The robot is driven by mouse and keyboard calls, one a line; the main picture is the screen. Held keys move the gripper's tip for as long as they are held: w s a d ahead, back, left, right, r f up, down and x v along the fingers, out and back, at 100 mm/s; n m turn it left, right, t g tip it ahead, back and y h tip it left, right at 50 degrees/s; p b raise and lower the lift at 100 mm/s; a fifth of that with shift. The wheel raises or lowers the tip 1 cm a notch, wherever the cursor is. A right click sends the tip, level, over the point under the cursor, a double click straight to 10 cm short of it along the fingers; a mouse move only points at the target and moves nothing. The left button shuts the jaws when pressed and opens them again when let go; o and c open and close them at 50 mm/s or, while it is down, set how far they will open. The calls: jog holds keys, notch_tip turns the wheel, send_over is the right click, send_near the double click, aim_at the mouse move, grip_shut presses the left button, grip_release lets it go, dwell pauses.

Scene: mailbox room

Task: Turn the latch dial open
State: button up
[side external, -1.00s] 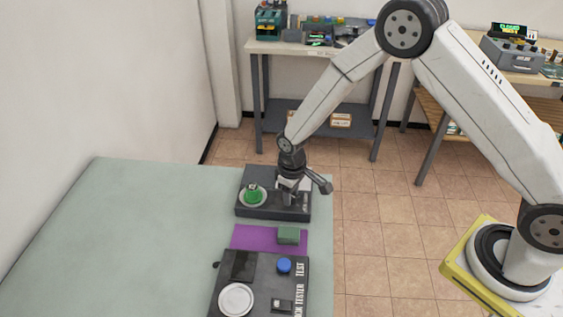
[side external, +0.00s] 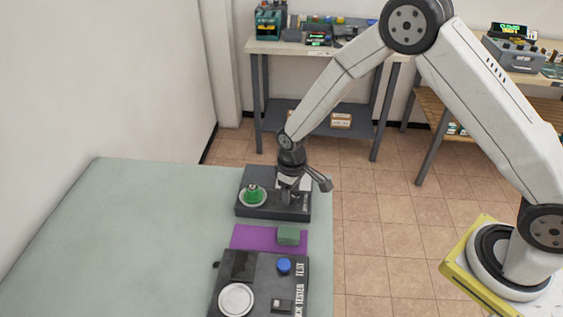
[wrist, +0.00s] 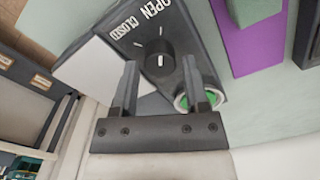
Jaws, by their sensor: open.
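The latch dial (wrist: 158,53) is a round black knob with a white pointer line, on a dark box (side external: 262,208). The words OPEN and CLOSED are printed beside it in the wrist view. The pointer line lies on the side of the knob toward my gripper. My gripper (wrist: 161,66) is open, with one fingertip to each side of the knob in the picture. I cannot tell whether either finger touches it. In the side external view my gripper (side external: 289,195) is low over the box's right part and hides the dial.
A green dome (side external: 253,193) on a pale disc sits at the box's left. A green block (side external: 289,235) lies on a purple mat (side external: 252,237) in front. A dark tester (side external: 256,285) with a blue knob stands nearer. The table's left side (side external: 130,235) is clear.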

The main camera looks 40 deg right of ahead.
aim_at(292, 195)
notch_tip(292, 195, up, 7)
jog(key=shift+f, duration=0.2)
jog(key=shift+r, duration=0.15)
dwell(0.5)
jog(key=shift+s+d+r, duration=0.15)
jog(key=shift+d+r, duration=0.05)
jog(key=s+d+r+m+t, duration=0.1)
jog(key=s+d+r, duration=0.3)
jog(key=s, duration=0.4)
jog(key=s+d+r+m+t, duration=0.1)
jog(key=s+d+r, duration=0.3)
jog(key=s, duration=0.4)
jog(key=shift+d+m+t, duration=0.2)
jog(key=shift+m+t, duration=0.1)
jog(key=shift+m, duration=0.6)
